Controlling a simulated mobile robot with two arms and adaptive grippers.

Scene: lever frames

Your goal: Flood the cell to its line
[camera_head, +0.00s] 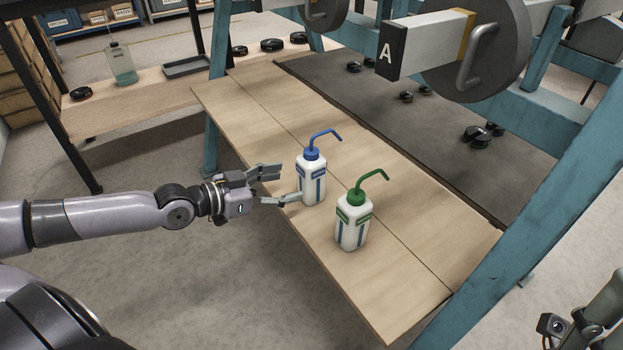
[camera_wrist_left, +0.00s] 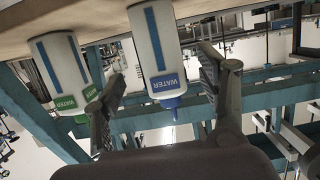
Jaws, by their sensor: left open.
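A white wash bottle with a blue cap and bent blue spout (camera_head: 312,182) stands upright on the wooden bench. A similar bottle with a green cap and spout (camera_head: 352,225) stands nearer, to its right. In the left wrist view, which is upside down, both the blue bottle (camera_wrist_left: 158,45) and the green bottle (camera_wrist_left: 62,75) read WATER. My left gripper (camera_head: 286,184) is open, its fingers pointing at the blue bottle from the left. In the wrist view the blue bottle shows between the fingers (camera_wrist_left: 162,70); contact cannot be told. No cell can be clearly identified.
A grey block marked A (camera_head: 420,45) with a round handled disc (camera_head: 480,50) sits above a dark mat (camera_head: 400,110) with small black parts. A clear bottle with greenish liquid (camera_head: 122,65) and a tray (camera_head: 188,66) stand on a back table. Teal posts (camera_head: 540,210) frame the bench.

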